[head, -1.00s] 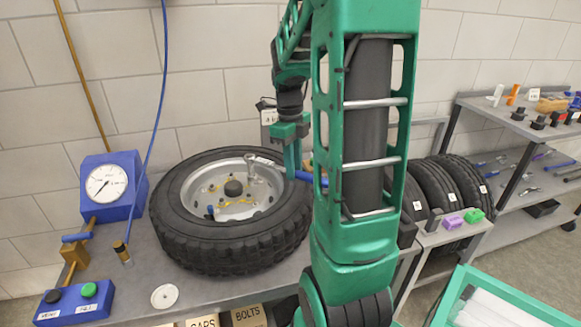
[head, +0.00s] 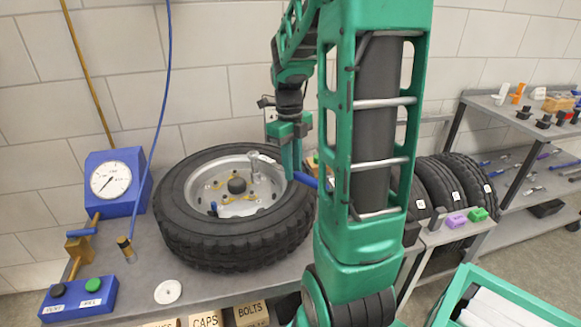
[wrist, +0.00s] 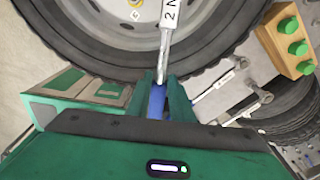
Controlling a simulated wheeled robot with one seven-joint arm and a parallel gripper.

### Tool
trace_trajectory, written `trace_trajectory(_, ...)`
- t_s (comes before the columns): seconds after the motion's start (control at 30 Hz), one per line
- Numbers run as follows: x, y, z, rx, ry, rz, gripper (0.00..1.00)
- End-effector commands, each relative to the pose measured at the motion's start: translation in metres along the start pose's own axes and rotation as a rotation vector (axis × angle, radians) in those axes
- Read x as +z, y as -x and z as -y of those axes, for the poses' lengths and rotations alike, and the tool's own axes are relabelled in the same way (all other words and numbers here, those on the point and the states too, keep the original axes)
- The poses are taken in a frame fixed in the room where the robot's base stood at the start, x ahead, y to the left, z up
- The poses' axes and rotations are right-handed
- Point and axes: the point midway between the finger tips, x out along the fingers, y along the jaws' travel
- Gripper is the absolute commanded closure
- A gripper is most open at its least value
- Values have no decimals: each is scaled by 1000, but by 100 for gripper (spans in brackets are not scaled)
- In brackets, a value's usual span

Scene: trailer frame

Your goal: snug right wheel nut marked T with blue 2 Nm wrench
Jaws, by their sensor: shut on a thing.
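My gripper (head: 291,172) is at the right rim of the wheel (head: 180,205), which lies flat on the bench. Its fingers (wrist: 160,98) are shut on the blue handle (wrist: 157,101) of the wrench. The wrench's metal shank (wrist: 163,45) reaches over the tyre towards the hub, with a white label (wrist: 170,14) starting with 2 N. In the head view the wrench head (head: 255,160) stands over the right part of the silver rim. Whether it sits on a nut cannot be told. The nut marked T is not readable in either view.
A blue gauge (head: 112,182) stands left of the wheel, with a blue button box (head: 80,298) in front. A white disc (head: 168,292) lies on the bench. More tyres (head: 450,183) and a tool shelf (head: 520,120) are at the right. A block with green knobs (wrist: 290,40) shows in the wrist view.

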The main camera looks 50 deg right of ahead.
Motion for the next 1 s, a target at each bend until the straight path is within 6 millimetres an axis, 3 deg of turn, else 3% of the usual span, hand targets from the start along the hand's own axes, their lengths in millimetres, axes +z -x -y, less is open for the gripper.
trace_trajectory(0.63, -1, 0, -7, 6, -30, -3, 100)
trace_trajectory(1.0, 0, 0, 17, -8, 107, -1, 100)
